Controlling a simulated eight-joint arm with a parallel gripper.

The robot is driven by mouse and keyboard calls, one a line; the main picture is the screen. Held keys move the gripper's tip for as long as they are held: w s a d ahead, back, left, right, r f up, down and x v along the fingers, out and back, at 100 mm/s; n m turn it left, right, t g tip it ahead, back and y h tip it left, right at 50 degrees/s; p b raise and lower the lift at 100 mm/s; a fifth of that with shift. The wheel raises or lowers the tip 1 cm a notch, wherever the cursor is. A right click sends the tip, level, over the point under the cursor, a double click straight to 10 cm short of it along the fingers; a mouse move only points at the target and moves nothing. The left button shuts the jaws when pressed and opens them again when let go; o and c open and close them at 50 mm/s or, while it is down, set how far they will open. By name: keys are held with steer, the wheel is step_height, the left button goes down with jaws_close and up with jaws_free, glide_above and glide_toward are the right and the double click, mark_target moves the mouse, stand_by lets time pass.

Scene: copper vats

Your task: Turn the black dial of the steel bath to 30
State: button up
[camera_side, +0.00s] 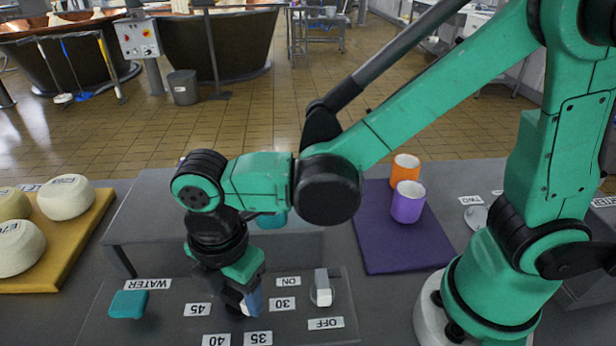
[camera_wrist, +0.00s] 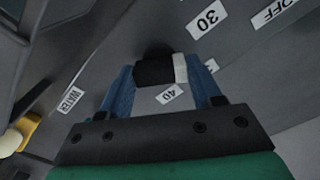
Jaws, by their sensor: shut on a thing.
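The black dial (camera_wrist: 153,73) shows in the wrist view as a dark bar with a white mark at its right end. My gripper (camera_wrist: 163,82) is shut on it, with one blue finger on each side. In that view the white mark faces right, between the 30 label (camera_wrist: 207,20) and the 40 label (camera_wrist: 169,94). In the side view my gripper (camera_side: 244,302) points down at the panel and mostly hides the dial. The 30 label (camera_side: 282,304) lies right of it and the 35 label (camera_side: 258,338) in front.
A pale switch (camera_side: 322,288) stands between the ON and OFF labels, right of the dial. A teal block (camera_side: 128,304) sits by the WATER label. A purple mat (camera_side: 388,252) bears an orange cup (camera_side: 404,170) and a purple cup (camera_side: 408,202). Cheeses lie on a yellow board (camera_side: 68,250).

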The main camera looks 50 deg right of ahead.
mark_target(235, 294)
steer(key=n, duration=0.6)
steer(key=shift+a, duration=0.1)
steer(key=shift+n, duration=0.3)
stand_by(0.3)
steer(key=o, duration=1.3)
steer(key=shift+r, duration=2.8)
